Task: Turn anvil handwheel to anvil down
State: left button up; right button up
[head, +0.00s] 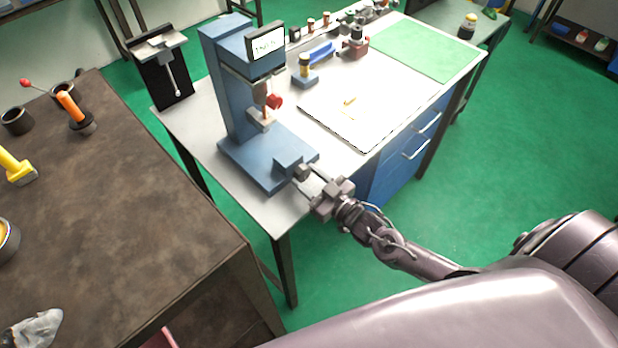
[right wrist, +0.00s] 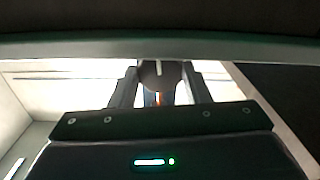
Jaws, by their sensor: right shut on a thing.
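A blue bench tester (head: 228,85) with a white-lit display (head: 267,45) stands on the white bench. Its blue base (head: 262,158) carries a small block (head: 290,165) with a dark handwheel (head: 302,173) at its front right. My right gripper (head: 310,181) reaches in from the lower right and is shut on the handwheel. In the right wrist view the round dark handwheel (right wrist: 160,76), with a pale mark on its face, sits between the two fingers. The tester's red knob (head: 274,101) is above the base. My left gripper is not in view.
A white board (head: 345,125) and a green mat (head: 430,47) lie on the bench, with small tools along its back. A dark brown table (head: 110,200) stands at left. Green floor (head: 480,170) is clear at right.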

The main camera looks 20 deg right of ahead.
jog(key=n, duration=0.4)
jog(key=shift+n, duration=0.3)
jog(key=n, duration=0.4)
jog(key=shift+n, duration=0.3)
jog(key=n, duration=1.3)
jog(key=shift+n, duration=0.3)
jog(key=n, duration=0.3)
jog(key=shift+n, duration=0.3)
jog(key=n, duration=0.4)
jog(key=shift+n+p, duration=0.5)
jog(key=shift+n, duration=1.6)
jog(key=shift+s+f, duration=0.1)
